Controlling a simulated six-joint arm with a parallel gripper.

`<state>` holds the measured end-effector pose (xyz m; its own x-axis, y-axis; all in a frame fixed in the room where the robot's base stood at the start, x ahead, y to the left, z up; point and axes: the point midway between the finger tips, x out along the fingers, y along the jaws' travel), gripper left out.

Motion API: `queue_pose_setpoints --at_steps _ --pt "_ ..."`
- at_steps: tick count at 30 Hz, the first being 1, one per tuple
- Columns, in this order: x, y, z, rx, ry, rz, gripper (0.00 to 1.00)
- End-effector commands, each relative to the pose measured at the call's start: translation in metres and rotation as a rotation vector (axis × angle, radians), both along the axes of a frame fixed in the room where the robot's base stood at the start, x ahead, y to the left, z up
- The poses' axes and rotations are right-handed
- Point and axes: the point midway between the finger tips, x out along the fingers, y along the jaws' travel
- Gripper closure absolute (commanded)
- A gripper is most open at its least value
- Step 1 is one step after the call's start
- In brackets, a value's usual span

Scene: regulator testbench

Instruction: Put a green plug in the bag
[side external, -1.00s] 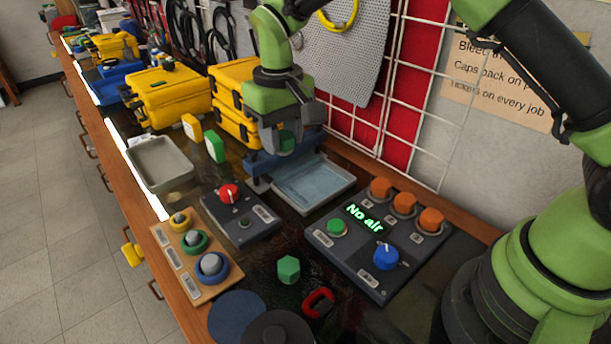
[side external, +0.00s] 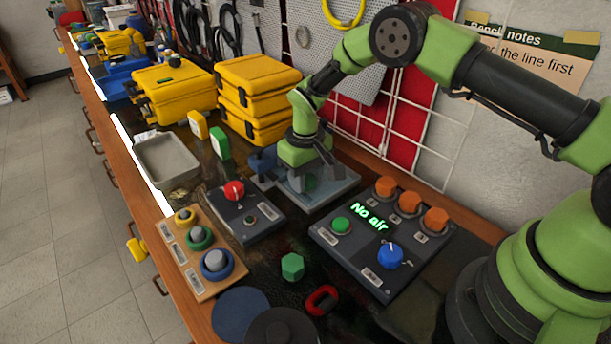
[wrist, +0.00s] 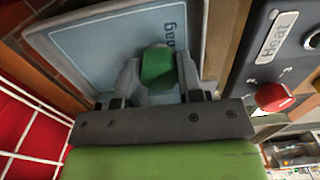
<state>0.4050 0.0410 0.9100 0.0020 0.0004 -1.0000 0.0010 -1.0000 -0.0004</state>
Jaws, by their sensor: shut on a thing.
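My gripper (side external: 303,185) is shut on a green plug (wrist: 157,68), which shows between the two fingers in the wrist view. The bag is a pale blue, flat, shallow-edged rectangle (side external: 340,187) at the back of the bench, with the word "bag" on it in the wrist view (wrist: 85,50). The gripper and plug are low over the bag. I cannot tell whether the plug touches it. Another green, hexagonal piece (side external: 292,267) stands on the dark mat at the front.
The "No air" panel (side external: 330,240) with orange knobs is right of the bag. A red-knob box (side external: 250,222) is in front of it. Yellow cases (side external: 255,125) stand behind left. A grey tray (side external: 166,160) and a board with ringed pegs (side external: 180,262) are at the left.

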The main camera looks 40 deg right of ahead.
Motion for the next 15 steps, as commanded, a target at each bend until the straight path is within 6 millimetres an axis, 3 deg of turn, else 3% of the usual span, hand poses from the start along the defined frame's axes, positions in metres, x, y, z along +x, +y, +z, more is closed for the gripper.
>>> queue_pose_setpoints --at_steps 9,10,11,15 --pt "0.0 0.0 -0.0031 0.0 0.0 0.0 0.88" --pt "0.0001 0.0001 -0.0026 0.0 0.0 0.0 0.59" --pt "0.0001 0.0001 -0.0024 0.0 0.0 -0.001 0.55" --pt "0.0001 0.0001 -0.0023 0.0 0.0 0.0 0.55"
